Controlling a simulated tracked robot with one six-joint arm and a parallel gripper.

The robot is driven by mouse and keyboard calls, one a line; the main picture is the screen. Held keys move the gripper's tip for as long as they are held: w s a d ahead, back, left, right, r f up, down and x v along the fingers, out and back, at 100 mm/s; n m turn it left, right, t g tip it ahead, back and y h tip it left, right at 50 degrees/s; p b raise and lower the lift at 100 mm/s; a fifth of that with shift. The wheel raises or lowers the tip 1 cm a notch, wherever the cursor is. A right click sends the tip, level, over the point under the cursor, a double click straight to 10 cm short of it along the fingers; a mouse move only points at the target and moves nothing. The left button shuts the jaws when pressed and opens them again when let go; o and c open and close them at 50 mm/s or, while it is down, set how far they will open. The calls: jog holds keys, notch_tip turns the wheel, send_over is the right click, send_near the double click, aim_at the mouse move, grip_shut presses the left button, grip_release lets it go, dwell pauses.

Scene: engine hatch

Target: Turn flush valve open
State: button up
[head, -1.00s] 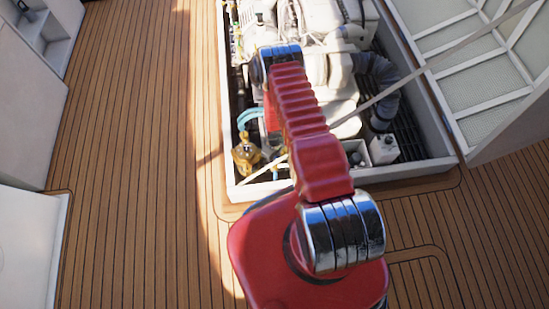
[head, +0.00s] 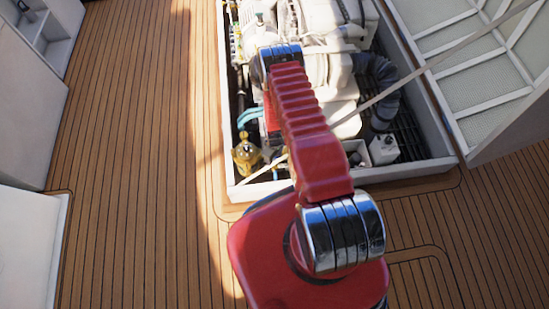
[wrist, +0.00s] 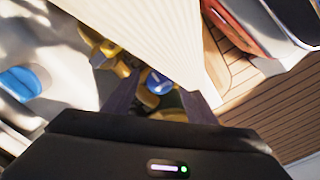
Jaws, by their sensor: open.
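A brass fitting with a round blue cap (wrist: 157,82) shows between my fingers in the wrist view; I take it for the flush valve, but its handle position cannot be told. My gripper (wrist: 160,100) is open, with one dark finger on each side of the blue cap. Whether the fingers touch it cannot be told. In the head view a brass fitting (head: 246,158) stands in the front left corner of the engine hatch. My red arm hides my gripper there.
A cream ribbed band (wrist: 150,25) crosses close above the fitting in the wrist view. A pale strap (head: 385,94) runs diagonally over the hatch. The white engine (head: 325,25) fills the back. The hatch rim (head: 350,174) is raised, and teak deck (head: 130,150) lies open left.

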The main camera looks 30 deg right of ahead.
notch_tip(320, 180, up, 14)
jog(key=shift+f, duration=0.2)
dwell(0.7)
dwell(0.6)
jog(key=s+a+m+g, duration=0.1)
jog(key=s+m+g, duration=0.1)
jog(key=s, duration=0.4)
notch_tip(320, 180, up, 33)
jog(key=m, duration=0.4)
send_over(275, 160)
jog(key=s+a, duration=0.5)
jog(key=s, duration=0.3)
jog(key=s+a+r+t, duration=0.1)
jog(key=s+r+t, duration=0.1)
jog(key=r, duration=0.7)
jog(key=s+a+r+t, duration=0.2)
jog(key=s+r+t, duration=0.1)
jog(key=r, duration=0.6)
jog(key=s+a+r+t, duration=0.2)
jog(key=s+r, duration=0.2)
jog(key=r, duration=0.5)
jog(key=shift+t, duration=0.3)
jog(key=shift+a, duration=0.1)
